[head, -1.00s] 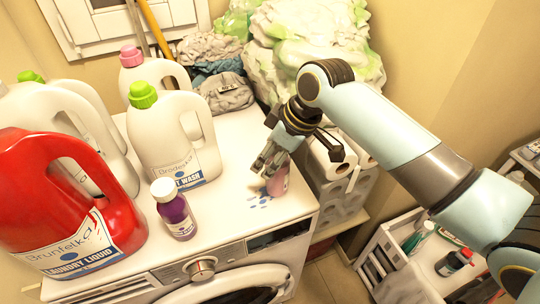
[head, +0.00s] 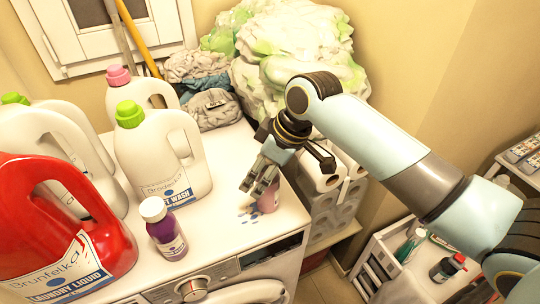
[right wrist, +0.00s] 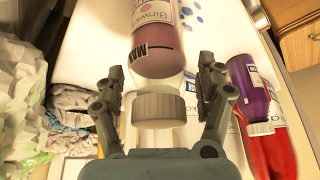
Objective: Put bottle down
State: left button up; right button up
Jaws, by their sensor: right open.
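A pink bottle (head: 268,198) stands on the white washing machine (head: 222,232) near its right front corner, partly hidden behind my gripper in the head view. In the right wrist view the pink bottle (right wrist: 157,38) has a white cap (right wrist: 160,110) towards my palm. My right gripper (head: 258,182) is open; in the right wrist view its fingers (right wrist: 160,76) lie on either side of the bottle's neck and cap, with visible gaps. My left gripper is not in view.
A purple bottle (head: 163,230), a red laundry jug (head: 115,240) and several white jugs (head: 160,160) crowd the machine's left side. Crumpled clothes (head: 212,108) lie at the back. Toilet rolls (head: 325,180) and a white cart (head: 385,262) stand to the right.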

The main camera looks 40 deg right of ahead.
jog(key=v, duration=1.1)
